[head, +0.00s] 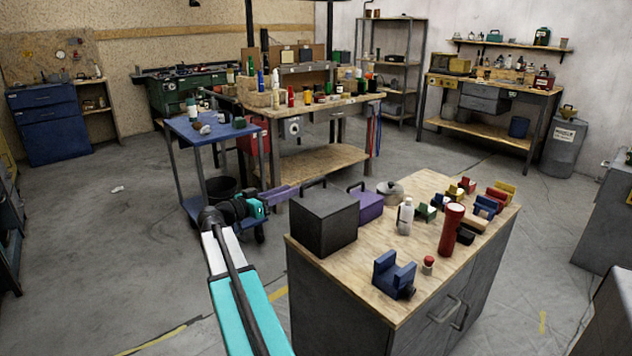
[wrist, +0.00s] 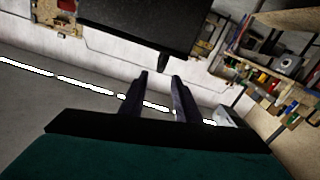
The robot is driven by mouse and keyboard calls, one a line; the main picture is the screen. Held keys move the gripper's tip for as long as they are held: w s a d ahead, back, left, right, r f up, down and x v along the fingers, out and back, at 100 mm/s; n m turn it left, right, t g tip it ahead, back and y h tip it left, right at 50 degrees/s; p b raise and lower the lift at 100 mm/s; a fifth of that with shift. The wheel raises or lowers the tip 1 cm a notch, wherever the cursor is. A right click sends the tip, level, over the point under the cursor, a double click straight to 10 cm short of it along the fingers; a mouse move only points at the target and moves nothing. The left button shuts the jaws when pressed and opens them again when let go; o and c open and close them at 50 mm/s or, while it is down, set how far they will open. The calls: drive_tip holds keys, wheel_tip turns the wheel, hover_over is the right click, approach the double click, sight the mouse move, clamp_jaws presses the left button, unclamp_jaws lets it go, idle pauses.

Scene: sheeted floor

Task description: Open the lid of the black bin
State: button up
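The black bin (head: 323,222) is a dark box on the left end of the wooden-topped cabinet. Its lid looks shut, with a thin handle (head: 313,183) on top. My gripper (head: 290,190) is just left of the bin, near the height of its top, with its fingers pointing right. In the wrist view my two dark fingers (wrist: 160,90) are apart with nothing between them. A large dark shape (wrist: 145,25), apparently the bin, fills the top there, with a small dark tab (wrist: 163,62) beyond the fingertips. I cannot tell whether anything touches.
A purple box (head: 368,206) and a round grey pot (head: 390,191) stand right of the bin. A white bottle (head: 405,217), a red cylinder (head: 451,230) and a blue block (head: 394,275) share the wooden top (head: 350,268). A blue cart (head: 208,133) stands behind my gripper. Floor at left is clear.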

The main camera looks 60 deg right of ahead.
sight(323, 178)
drive_tip(key=p+x, duration=0.1)
drive_tip(key=x, duration=1.1)
drive_tip(key=shift+s+d, duration=0.1)
drive_tip(key=shift+d, duration=0.05)
drive_tip(key=shift+f, duration=0.1)
clamp_jaws()
